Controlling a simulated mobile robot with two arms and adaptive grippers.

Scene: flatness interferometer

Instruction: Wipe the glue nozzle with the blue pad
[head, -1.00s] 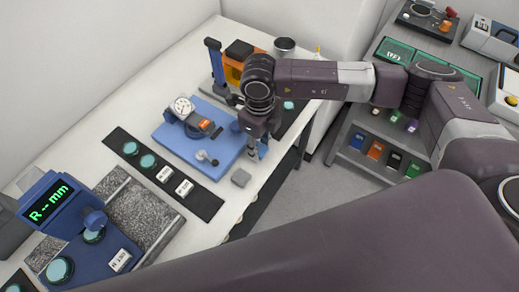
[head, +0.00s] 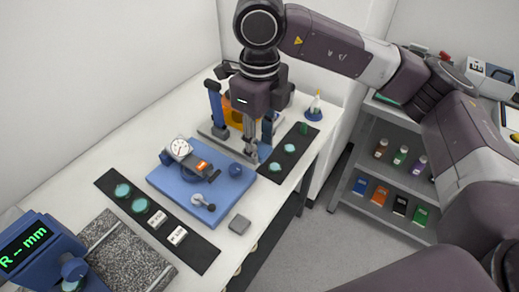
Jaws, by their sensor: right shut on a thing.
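A small bottle (head: 314,112) with a yellow tip stands upright at the table's far right corner; its pointed tip looks like the glue nozzle (head: 317,93). My right gripper (head: 259,152) points down in front of a stand with blue posts (head: 214,104) and an orange body, left of the bottle and apart from it. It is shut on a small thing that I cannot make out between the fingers. I cannot pick out the blue pad for certain. My left gripper is not in view.
A blue plate (head: 218,205) carries a dial gauge (head: 180,149). Dark strips with green discs (head: 123,191) lie on both sides of it. A grey block (head: 239,224) sits near the front edge. A shelf (head: 379,201) with bottles and boxes stands right.

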